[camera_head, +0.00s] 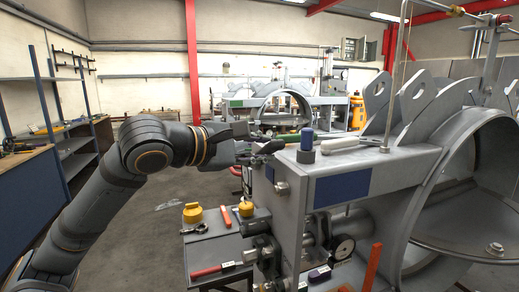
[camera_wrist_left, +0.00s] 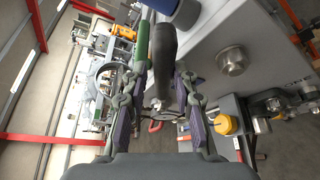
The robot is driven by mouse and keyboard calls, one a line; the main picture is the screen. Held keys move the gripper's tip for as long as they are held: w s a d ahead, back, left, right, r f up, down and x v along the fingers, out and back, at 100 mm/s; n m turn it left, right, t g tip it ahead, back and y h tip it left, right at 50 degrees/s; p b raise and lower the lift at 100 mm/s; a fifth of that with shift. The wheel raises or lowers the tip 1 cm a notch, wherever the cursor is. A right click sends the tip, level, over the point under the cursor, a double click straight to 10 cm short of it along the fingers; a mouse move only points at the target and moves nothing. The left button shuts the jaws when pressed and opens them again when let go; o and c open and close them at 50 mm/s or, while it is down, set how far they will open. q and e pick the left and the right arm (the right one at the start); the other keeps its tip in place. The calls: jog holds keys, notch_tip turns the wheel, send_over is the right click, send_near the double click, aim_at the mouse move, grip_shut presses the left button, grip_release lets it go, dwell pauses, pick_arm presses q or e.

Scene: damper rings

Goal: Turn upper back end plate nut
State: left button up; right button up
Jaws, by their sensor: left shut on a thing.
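The grey end plate (camera_head: 290,215) of the machine stands right of my left gripper in the head view. A silver nut (camera_head: 281,187) sits on its face; a round silver nut also shows in the left wrist view (camera_wrist_left: 232,62). My left gripper (camera_head: 258,147) is at the plate's upper back corner. In the left wrist view its fingers (camera_wrist_left: 158,108) are on either side of a dark, rounded handle (camera_wrist_left: 166,48) and shut on it. The upper back nut is hidden or cannot be told apart there. My right gripper is not in view.
A blue-capped post (camera_head: 306,146) and a light grey tool (camera_head: 340,143) are on the machine's top. A small table (camera_head: 212,247) below holds yellow pots (camera_head: 193,212), a red-handled tool (camera_head: 214,269) and an orange block (camera_head: 226,216). Floor is free at left.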

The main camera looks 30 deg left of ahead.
pick_arm(q)
grip_shut()
jog(key=shift+s, duration=0.1)
dwell(0.3)
jog(key=shift+s+a+b, duration=0.2)
jog(key=shift+a+b, duration=0.05)
jog(key=shift+b, duration=0.35)
jog(key=shift+s, duration=0.1)
